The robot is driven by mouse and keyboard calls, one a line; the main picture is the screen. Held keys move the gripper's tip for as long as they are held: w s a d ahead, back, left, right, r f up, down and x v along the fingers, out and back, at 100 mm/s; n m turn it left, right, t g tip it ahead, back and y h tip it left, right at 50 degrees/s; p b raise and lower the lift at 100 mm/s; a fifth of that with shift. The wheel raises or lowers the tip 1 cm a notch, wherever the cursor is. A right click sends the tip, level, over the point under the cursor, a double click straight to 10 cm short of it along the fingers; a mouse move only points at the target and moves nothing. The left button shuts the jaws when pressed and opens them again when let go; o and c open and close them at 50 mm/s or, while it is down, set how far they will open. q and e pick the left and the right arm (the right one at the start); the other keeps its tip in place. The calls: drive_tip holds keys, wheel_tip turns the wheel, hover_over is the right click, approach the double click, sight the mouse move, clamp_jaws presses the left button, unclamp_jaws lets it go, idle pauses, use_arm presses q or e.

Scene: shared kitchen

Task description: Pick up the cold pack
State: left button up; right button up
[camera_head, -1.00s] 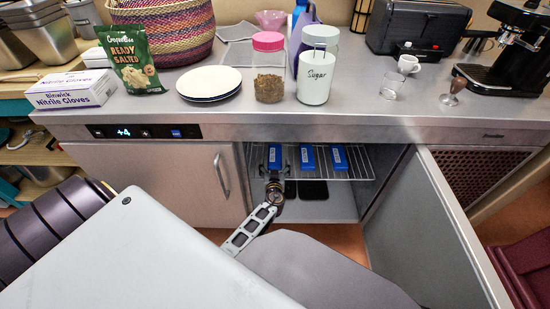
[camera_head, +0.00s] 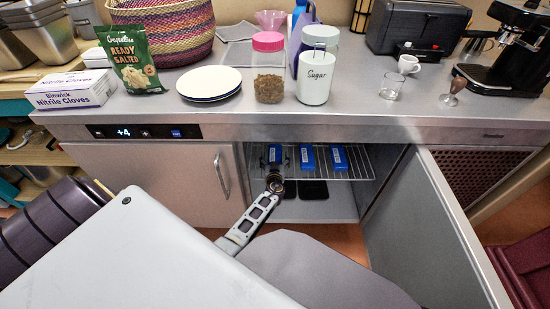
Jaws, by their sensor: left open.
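Three blue cold packs lie side by side on a wire shelf (camera_head: 355,176) inside the open under-counter fridge: a left one (camera_head: 275,153), a middle one (camera_head: 307,158) and a right one (camera_head: 340,158). My left gripper (camera_head: 274,167) is open at the left cold pack, with a finger showing beside it. I cannot tell whether the fingers touch the pack. The near end of that pack is partly hidden by my gripper and wrist. My right gripper is not in view.
The open fridge door (camera_head: 440,235) stands at the right. The counter (camera_head: 235,115) overhangs the shelf and holds plates (camera_head: 209,83), a sugar jar (camera_head: 316,80) and a crisp packet (camera_head: 135,62). Dark flat items (camera_head: 313,189) lie below the shelf.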

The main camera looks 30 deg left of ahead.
use_arm(q)
drive_tip(key=shift+w+a, duration=0.15)
drive_tip(key=shift+w, duration=0.05)
idle(0.4)
drive_tip(key=c, duration=1.2)
drive_tip(key=shift+c, duration=0.2)
drive_tip(key=shift+r, duration=0.15)
